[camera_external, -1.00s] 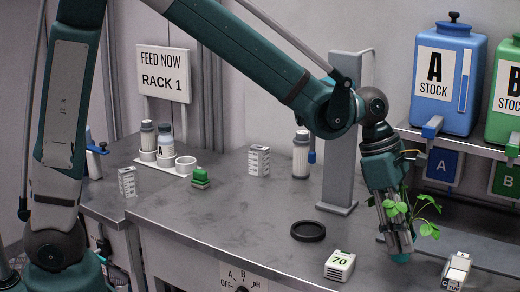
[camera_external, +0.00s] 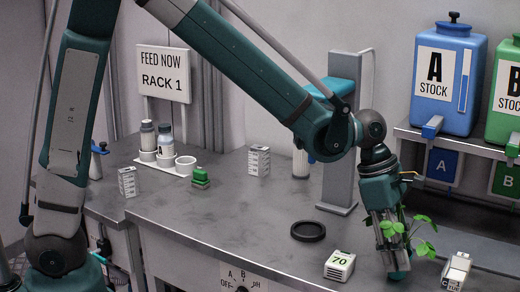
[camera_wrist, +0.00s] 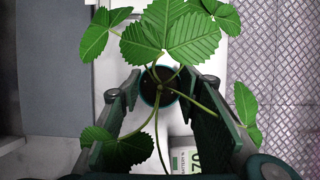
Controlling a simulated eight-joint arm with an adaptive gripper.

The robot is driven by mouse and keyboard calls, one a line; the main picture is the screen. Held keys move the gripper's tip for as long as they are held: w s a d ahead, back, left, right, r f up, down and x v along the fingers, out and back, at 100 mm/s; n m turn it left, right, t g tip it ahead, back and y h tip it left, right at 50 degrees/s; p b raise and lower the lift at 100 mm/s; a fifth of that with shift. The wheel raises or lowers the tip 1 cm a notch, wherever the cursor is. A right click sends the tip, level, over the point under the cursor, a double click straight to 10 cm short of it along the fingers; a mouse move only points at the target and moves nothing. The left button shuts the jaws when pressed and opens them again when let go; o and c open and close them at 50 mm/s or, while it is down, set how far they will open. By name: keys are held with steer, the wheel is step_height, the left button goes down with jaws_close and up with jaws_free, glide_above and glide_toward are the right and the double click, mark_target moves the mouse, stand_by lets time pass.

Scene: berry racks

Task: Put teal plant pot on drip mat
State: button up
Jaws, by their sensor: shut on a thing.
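My gripper (camera_external: 387,245) is shut on the teal plant pot (camera_external: 399,275), which holds a leafy green plant. The pot's lower part shows below the fingers, near the bench's front at the right. In the wrist view the dark round mouth of the pot (camera_wrist: 150,93) lies between the two fingers (camera_wrist: 158,108), with leaves covering part of the view. The gap between pot and bench is hard to tell.
A white box marked 70 (camera_external: 340,266) stands just left of the pot, and a small white box (camera_external: 457,271) right of it. A black round dish (camera_external: 308,231) lies farther left. A grey post (camera_external: 341,150) and a shelf with the blue A tank (camera_external: 447,85) stand behind.

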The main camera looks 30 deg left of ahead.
steer(key=shift+f, duration=0.1)
steer(key=o, duration=0.9)
steer(key=shift+p+v, duration=1.4)
steer(key=shift+v, duration=4.75)
